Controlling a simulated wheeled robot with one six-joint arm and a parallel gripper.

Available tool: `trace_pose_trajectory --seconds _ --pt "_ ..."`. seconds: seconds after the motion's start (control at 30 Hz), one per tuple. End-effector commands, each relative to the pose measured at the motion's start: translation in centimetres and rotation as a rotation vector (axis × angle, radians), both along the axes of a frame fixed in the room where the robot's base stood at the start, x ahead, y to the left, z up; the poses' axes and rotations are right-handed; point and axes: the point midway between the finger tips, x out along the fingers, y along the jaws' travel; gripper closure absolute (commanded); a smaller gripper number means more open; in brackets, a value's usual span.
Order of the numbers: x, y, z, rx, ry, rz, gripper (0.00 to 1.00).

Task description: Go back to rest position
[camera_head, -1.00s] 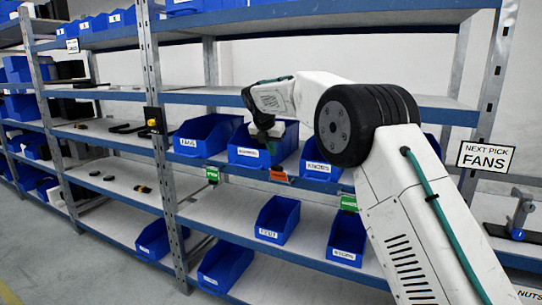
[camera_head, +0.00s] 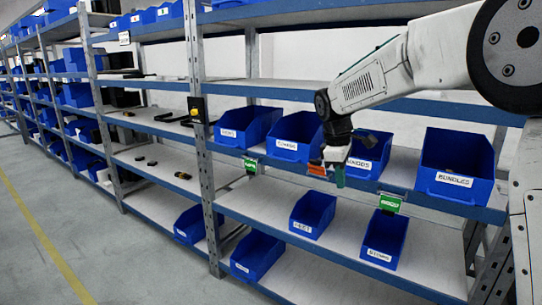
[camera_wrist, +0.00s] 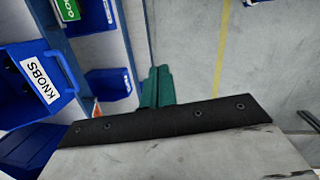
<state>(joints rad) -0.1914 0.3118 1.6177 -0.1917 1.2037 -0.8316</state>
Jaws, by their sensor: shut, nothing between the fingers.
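My gripper (camera_head: 338,174) hangs from my white arm in front of the shelf edge in the head view, just before the blue bin labelled KNOBS (camera_head: 366,163). Its teal fingers also show in the wrist view (camera_wrist: 157,88), close together with nothing between them. The KNOBS bin is at the left in the wrist view (camera_wrist: 32,97), apart from the fingers. No object is held.
Lower bins (camera_head: 385,236) stand on the shelf below. Open floor with a yellow line (camera_head: 45,225) is at the left.

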Motion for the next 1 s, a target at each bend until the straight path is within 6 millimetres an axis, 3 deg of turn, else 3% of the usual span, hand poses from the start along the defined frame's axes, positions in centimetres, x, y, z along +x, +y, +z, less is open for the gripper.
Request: trace_pose_trajectory --seconds 0.03,0.3,0.6,0.7,0.8,1.0 --pt "-3.1 -1.0 0.8 0.016 -0.002 -0.107 1.0" --pt "-18.1 -4.4 1.8 0.082 -0.008 -0.622 1.0" --pt "-32.9 -6.6 -0.1 0.143 -0.029 -0.999 1.0" --pt "-36.6 -7.0 -1.1 0.169 -0.046 -1.047 1.0" --pt "-39.0 -7.4 -1.6 0.194 -0.074 -1.062 1.0" --pt "-40.3 -7.6 -0.6 0.235 -0.146 -1.075 1.0"
